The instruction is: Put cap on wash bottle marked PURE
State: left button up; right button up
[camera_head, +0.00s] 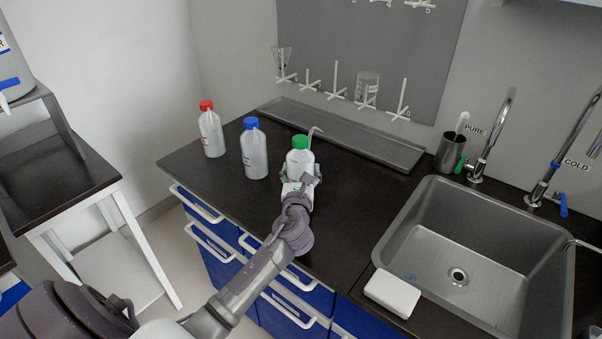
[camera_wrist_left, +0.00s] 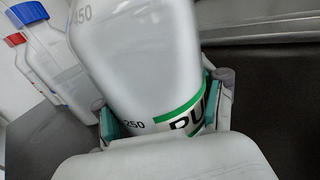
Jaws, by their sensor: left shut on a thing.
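The wash bottle marked PURE (camera_head: 299,162) is a translucent white bottle standing upright on the black counter. The wrist view shows it close up (camera_wrist_left: 138,55), with a green band and the letters "PU" visible. A green cap (camera_head: 300,142) with a thin bent spout is at the top of this bottle; I cannot tell how tightly it is seated. My left gripper (camera_head: 301,181) is shut around the bottle's lower body, with a finger on each side, as the wrist view also shows (camera_wrist_left: 165,110). My right gripper is not in view.
A blue-capped bottle (camera_head: 254,153) and a red-capped bottle (camera_head: 211,133) stand to the left. A grey trough (camera_head: 345,134) lies behind, below a pegboard (camera_head: 370,50). A sink (camera_head: 475,250) with taps is at right, with a white block (camera_head: 392,292) at its front left edge.

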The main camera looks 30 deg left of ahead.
pick_arm(q)
jog(key=shift+r, duration=0.15)
jog(key=o, duration=0.8)
jog(key=shift+f, duration=0.2)
jog(key=shift+o, duration=0.2)
jog(key=shift+s+r, duration=0.1)
jog(key=shift+r, duration=0.05)
jog(key=v, duration=1.2)
